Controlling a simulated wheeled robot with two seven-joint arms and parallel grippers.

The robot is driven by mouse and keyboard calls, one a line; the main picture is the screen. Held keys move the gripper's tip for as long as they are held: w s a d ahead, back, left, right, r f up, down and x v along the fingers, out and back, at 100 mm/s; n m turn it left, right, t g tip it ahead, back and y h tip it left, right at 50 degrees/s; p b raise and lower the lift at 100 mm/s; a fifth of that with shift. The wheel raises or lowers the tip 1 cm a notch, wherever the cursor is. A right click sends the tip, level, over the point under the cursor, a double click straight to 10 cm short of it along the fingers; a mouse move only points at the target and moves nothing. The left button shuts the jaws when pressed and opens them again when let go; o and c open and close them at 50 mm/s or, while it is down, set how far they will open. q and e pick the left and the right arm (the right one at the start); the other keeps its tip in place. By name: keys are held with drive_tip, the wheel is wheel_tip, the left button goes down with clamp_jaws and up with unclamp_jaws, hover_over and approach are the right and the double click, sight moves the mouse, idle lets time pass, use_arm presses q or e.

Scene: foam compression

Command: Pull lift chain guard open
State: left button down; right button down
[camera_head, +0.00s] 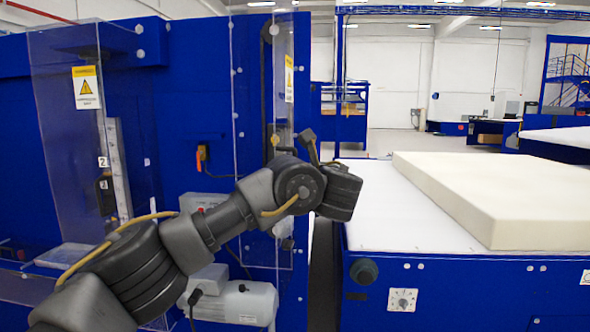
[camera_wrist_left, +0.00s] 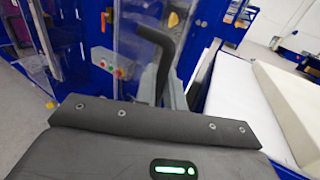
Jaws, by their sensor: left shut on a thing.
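The lift chain guard (camera_head: 288,60) appears to be the clear upright panel with a yellow warning label, on the blue machine at the middle of the head view. Clear panelling also shows in the left wrist view (camera_wrist_left: 132,45). My left arm reaches across from the lower left. Its gripper (camera_head: 307,140) is at the guard's right edge, about mid-height. My right gripper is out of view.
A white table (camera_head: 385,215) bearing a cream foam block (camera_head: 480,185) stands close on the right, past a narrow dark gap. Another clear panel (camera_head: 65,130) is at the left. A grey motor (camera_head: 240,303) sits low below my arm. Open floor lies behind.

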use_arm(q)
drive_tip(key=c, duration=1.7)
unclamp_jaws()
drive_tip(key=shift+w, duration=0.1)
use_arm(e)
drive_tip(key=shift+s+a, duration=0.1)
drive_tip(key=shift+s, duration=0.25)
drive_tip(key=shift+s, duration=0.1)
